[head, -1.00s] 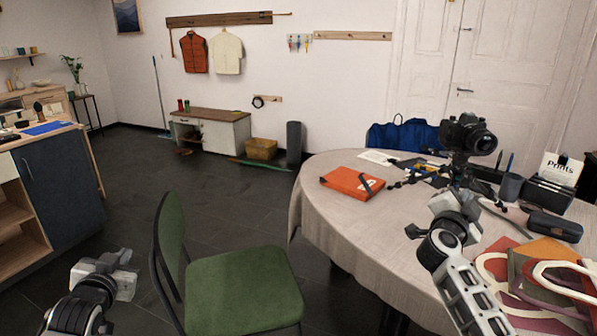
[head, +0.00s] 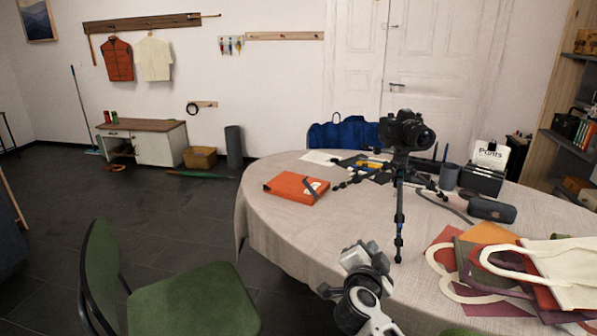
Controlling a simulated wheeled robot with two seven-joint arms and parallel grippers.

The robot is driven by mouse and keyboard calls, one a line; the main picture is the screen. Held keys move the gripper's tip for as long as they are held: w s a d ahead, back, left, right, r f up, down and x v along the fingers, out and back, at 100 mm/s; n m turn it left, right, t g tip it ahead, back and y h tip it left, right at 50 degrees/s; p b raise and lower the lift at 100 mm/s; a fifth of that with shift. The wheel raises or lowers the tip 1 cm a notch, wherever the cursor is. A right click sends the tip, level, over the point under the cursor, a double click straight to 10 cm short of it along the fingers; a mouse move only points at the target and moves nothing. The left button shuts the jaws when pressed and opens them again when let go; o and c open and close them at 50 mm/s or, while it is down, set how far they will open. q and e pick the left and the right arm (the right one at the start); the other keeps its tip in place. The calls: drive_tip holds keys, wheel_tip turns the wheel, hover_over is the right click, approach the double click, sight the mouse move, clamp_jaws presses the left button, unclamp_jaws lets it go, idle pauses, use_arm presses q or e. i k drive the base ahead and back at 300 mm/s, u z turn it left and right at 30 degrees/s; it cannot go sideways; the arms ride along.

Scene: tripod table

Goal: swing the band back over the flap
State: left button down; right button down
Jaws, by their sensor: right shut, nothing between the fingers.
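An orange case (head: 290,191) lies flat on the left part of the round table. A dark band (head: 311,187) shows near its right end, slanting across a corner; whether it lies over the flap or beside it is too small to tell. My right gripper (head: 362,254) is shut and empty. In the picture it shows below and to the right of the case, apart from it, near the table's front edge. My left gripper is out of view.
A camera on a small tripod (head: 399,205) stands on the table (head: 285,228) right of the case, its legs spread near it. Cloth bags (head: 520,270) lie at the right. A green chair (head: 190,300) stands at front left. The cloth in front of the case is clear.

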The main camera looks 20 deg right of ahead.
sight(305, 182)
drive_tip(key=i, duration=1.3)
